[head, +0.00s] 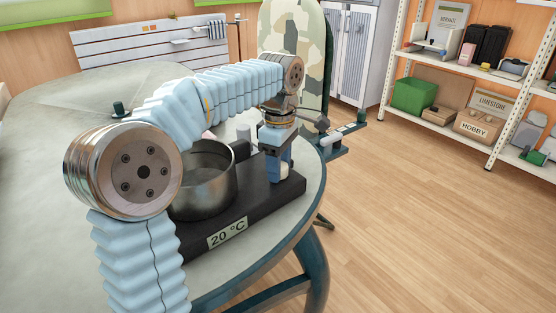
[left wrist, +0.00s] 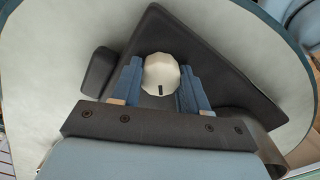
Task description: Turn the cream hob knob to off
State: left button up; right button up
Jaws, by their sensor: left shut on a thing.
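The cream hob knob (left wrist: 161,75) sits on the dark hob (left wrist: 205,65) and shows in the left wrist view as a faceted cream disc with a short dark mark near its lower edge. My left gripper (left wrist: 160,82) is shut on the knob, one blue finger on each side. In the head view my left gripper (head: 278,168) points down at the right part of the black hob (head: 288,190), and the knob is hidden there behind the fingers. My right gripper shows in neither view.
A metal pot (head: 205,182) stands on the hob left of my gripper. A label (head: 227,233) on the hob front reads 20 °C. The hob rests on a round grey table (head: 50,160), near its right edge. Shelves (head: 440,62) stand beyond open floor.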

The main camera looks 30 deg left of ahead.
pick_arm(q)
jog(key=shift+n+p, duration=0.35)
jog(key=shift+n, duration=0.75)
jog(key=n, duration=0.3)
jog(key=shift+n+p, duration=0.3)
jog(key=shift+p, duration=0.05)
jog(key=shift+f+n, duration=0.15)
jog(key=shift+n, duration=0.75)
jog(key=n+p, duration=0.1)
jog(key=n, duration=0.5)
jog(key=shift+n, duration=0.7)
jog(key=shift+s+f, duration=0.1)
